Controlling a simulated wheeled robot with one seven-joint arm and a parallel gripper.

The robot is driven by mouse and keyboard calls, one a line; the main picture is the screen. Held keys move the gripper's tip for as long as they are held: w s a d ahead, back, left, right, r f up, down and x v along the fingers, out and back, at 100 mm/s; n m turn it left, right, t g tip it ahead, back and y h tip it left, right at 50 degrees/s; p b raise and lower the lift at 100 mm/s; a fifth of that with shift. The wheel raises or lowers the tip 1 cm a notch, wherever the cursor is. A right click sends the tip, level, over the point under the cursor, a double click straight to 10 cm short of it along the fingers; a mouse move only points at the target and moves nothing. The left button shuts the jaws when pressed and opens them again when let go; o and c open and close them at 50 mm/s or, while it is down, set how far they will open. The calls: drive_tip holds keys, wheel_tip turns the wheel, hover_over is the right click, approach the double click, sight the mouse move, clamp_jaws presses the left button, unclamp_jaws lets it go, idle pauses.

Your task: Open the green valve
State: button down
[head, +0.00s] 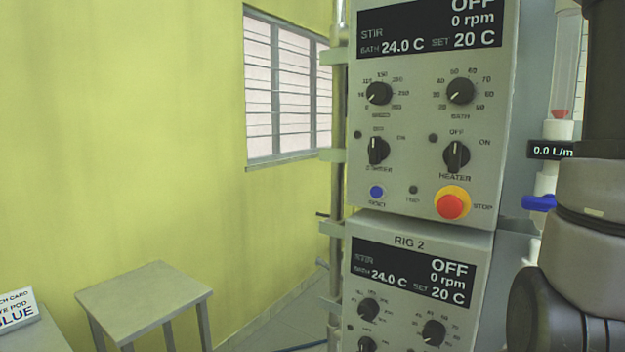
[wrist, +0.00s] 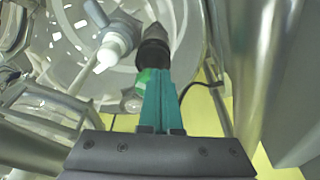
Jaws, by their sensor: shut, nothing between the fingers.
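My gripper (wrist: 158,74) shows in the wrist view with its two teal fingers together and nothing between them. A bright green part, which looks like the green valve's handle (wrist: 142,84), shows just left of the fingertips and is partly hidden behind them. I cannot tell whether the fingers touch it. A black fitting (wrist: 154,50) shows right beyond the fingertips. The green valve does not show in the head view, and neither does my gripper.
A blue valve handle (head: 538,202) sits by a flow readout (head: 551,150) in the head view, close to my arm. Control panels (head: 425,120) stand in the middle. A white fitting (wrist: 112,46) and metal tubes crowd the wrist view. A small table (head: 143,295) stands at lower left.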

drive_tip(key=shift+f, duration=0.75)
drive_tip(key=shift+w, duration=0.25)
drive_tip(key=shift+w+d, duration=0.15)
drive_tip(key=shift+d, duration=0.2)
idle(0.5)
drive_tip(key=shift+w+d, duration=0.1)
drive_tip(key=shift+d, duration=0.25)
wheel_tip(320, 180, up, 6)
drive_tip(key=shift+s, duration=0.3)
idle(0.4)
